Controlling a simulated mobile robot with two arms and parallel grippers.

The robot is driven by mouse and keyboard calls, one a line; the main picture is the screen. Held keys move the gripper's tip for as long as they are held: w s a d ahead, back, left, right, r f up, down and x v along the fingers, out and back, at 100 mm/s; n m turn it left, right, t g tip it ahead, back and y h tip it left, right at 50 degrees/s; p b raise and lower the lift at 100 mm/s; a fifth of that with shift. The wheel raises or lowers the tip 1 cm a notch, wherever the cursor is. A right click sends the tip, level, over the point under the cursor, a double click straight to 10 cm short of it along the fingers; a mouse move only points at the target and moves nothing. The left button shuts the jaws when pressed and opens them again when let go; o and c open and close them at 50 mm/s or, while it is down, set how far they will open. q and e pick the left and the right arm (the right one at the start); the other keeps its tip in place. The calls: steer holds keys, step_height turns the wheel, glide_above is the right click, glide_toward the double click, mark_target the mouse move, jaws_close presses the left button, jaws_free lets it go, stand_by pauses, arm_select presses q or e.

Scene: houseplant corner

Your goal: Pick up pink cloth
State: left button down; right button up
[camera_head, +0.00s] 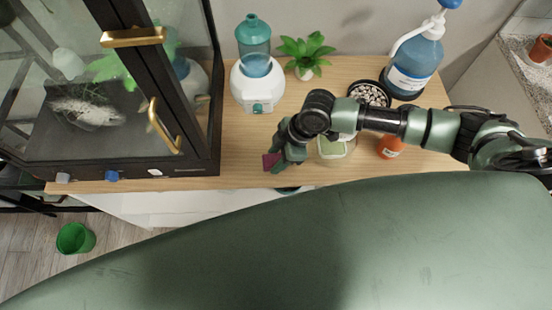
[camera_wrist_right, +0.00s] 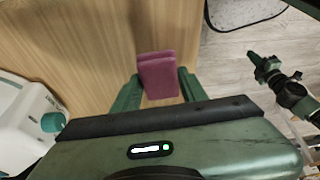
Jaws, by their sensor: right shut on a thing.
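The pink cloth (camera_head: 270,161) is a small folded dark-pink piece near the front edge of the wooden counter. My right gripper (camera_head: 281,157) is shut on it. In the right wrist view the cloth (camera_wrist_right: 158,74) sits between the two green fingers of the right gripper (camera_wrist_right: 160,84), with its folded end sticking out past the fingertips. I cannot tell whether the cloth touches the counter. What looks like my left gripper (camera_wrist_right: 266,68) shows at the right of the wrist view, over the floor beyond the counter edge; its jaws are too small to read.
A glass cabinet (camera_head: 100,120) with brass handles stands at the left of the counter (camera_head: 235,160). A white-and-teal humidifier (camera_head: 257,85), a potted plant (camera_head: 306,52), a pebble dish (camera_head: 371,94), a blue pump bottle (camera_head: 415,62) and an orange pot (camera_head: 389,147) surround my right arm.

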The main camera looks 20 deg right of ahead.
mark_target(276, 160)
step_height(276, 160, up, 19)
steer(key=b, duration=0.1)
steer(key=shift+f, duration=0.15)
